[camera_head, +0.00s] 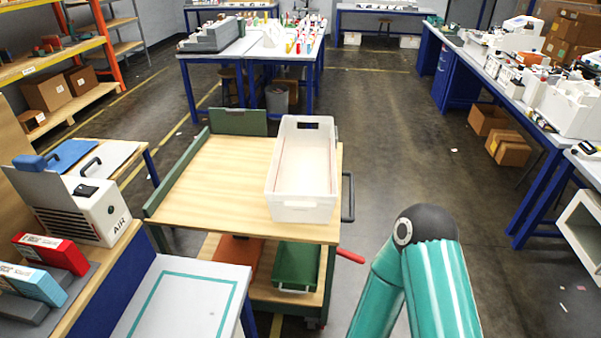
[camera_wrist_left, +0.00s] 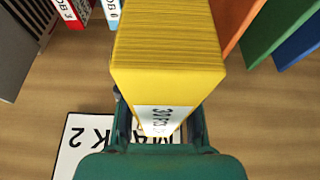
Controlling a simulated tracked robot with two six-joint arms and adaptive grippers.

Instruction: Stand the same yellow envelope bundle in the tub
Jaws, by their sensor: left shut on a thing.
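The yellow envelope bundle (camera_wrist_left: 165,55) fills the middle of the left wrist view, with a white label on its near end. My left gripper (camera_wrist_left: 160,118) is shut on it, one finger on each side. Whether the bundle touches the surface below cannot be told. The tub (camera_head: 302,212) is a white, open-topped box on the right part of the wooden cart top in the head view; its visible inside looks empty. Neither the yellow bundle nor my left gripper shows in the head view. A teal arm of mine is at the bottom right there, its gripper out of view.
Orange (camera_wrist_left: 240,22), green (camera_wrist_left: 275,28) and blue (camera_wrist_left: 302,45) bundles stand right of the yellow one; red (camera_wrist_left: 72,12) and light blue (camera_wrist_left: 112,10) ones stand left. A printed card (camera_wrist_left: 70,155) lies below. The wooden cart (camera_head: 215,180) has clear room left of the tub.

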